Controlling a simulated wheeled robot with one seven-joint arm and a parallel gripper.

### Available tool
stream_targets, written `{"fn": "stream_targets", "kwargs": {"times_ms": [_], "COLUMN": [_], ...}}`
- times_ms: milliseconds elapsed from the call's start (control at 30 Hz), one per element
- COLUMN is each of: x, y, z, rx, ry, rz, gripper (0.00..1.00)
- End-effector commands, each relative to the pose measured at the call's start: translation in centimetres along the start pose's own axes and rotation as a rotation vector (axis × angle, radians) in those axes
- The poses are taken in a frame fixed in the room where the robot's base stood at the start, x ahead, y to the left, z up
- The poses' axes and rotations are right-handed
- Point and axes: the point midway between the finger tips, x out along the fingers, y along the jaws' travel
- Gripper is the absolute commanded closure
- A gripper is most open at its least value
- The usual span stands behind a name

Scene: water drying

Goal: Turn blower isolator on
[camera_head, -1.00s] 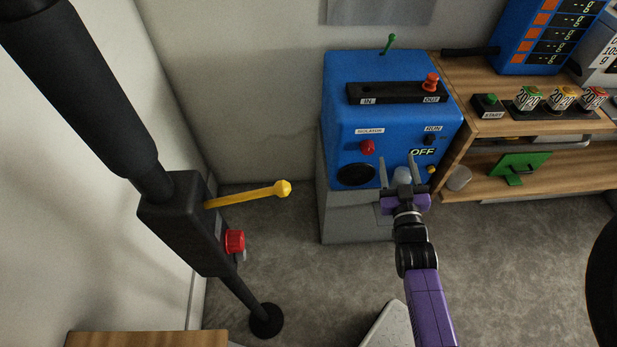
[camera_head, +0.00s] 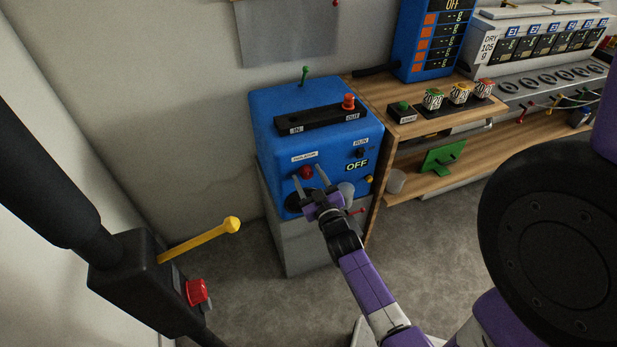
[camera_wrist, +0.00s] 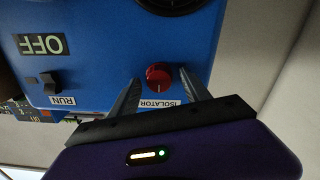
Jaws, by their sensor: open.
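The blower is a blue box (camera_head: 270,115) on a grey stand. Its red isolator knob (camera_head: 306,172) is on the front face under a white ISOLATOR label (camera_head: 304,157). In the wrist view the red knob (camera_wrist: 159,75) shows a light pointer mark. My gripper (camera_head: 309,178) is open at the front face, fingers pointing at the panel. In the wrist view my gripper (camera_wrist: 156,85) has one finger on each side of the knob; contact cannot be told. A display (camera_head: 357,165) reads OFF, beside a black RUN switch (camera_head: 360,153).
A black post with a yellow lever (camera_head: 200,240) and red knob (camera_head: 196,291) stands at the left. A wooden bench (camera_head: 420,120) with a START button (camera_head: 403,107) adjoins the blower on the right. Grey floor (camera_head: 240,270) is open between post and blower.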

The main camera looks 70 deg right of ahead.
Motion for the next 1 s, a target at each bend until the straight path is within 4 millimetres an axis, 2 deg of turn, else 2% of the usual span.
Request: {"fn": "stream_targets", "kwargs": {"times_ms": [200,400,500,767,1000], "x": [0.02,0.01,0.00,0.00,-0.01], "y": [-0.01,-0.01,-0.01,-0.03,-0.10], "z": [0.02,0.01,0.01,0.02,0.04], "rx": [0.000,0.000,0.000,0.021,0.133], "ry": [0.000,0.000,0.000,0.000,0.000], "rz": [0.000,0.000,0.000,0.000,-0.003], "gripper": [0.45,0.84,1.00,1.00,1.00]}}
